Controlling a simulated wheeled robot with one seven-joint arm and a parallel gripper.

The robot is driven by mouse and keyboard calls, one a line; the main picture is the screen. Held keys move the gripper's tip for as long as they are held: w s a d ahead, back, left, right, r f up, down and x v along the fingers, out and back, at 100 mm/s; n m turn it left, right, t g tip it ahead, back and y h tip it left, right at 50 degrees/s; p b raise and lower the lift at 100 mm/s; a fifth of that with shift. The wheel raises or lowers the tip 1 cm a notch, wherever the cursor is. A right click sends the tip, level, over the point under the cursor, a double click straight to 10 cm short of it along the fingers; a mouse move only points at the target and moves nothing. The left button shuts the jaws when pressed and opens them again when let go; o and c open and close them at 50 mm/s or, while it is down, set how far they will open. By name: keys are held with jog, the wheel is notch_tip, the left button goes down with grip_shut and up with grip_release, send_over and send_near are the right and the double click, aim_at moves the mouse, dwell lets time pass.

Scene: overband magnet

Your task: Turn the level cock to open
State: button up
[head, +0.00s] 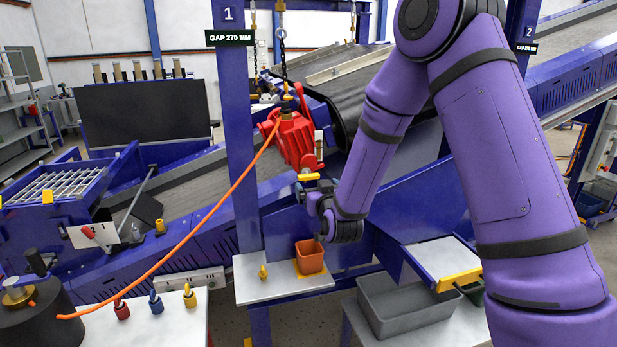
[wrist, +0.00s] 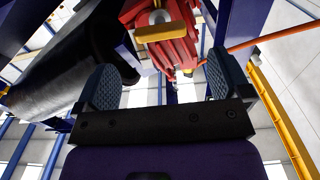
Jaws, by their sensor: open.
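A level cock with a yellow bar handle (head: 308,177) sits low on the red gear unit (head: 297,140), and the handle looks about level. In the wrist view the yellow handle (wrist: 160,33) crosses the underside of the red body (wrist: 170,55), beyond my fingers. My gripper (head: 304,190) is just below the handle in the head view, partly hidden by its own wrist. In the wrist view my gripper (wrist: 163,80) has its two dark ribbed fingers wide apart with nothing between them. I cannot tell whether a finger touches the handle.
An orange hose (head: 200,228) runs from the gear unit down to the left. A blue post (head: 238,130) stands left of it. Below are an orange cup (head: 309,257) on a small shelf (head: 262,285) and a grey bin (head: 405,305). A black belt drum (wrist: 60,75) lies close on the left.

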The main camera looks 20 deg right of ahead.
aim_at(310, 178)
jog(key=w, duration=0.9)
jog(key=shift+w, duration=0.4)
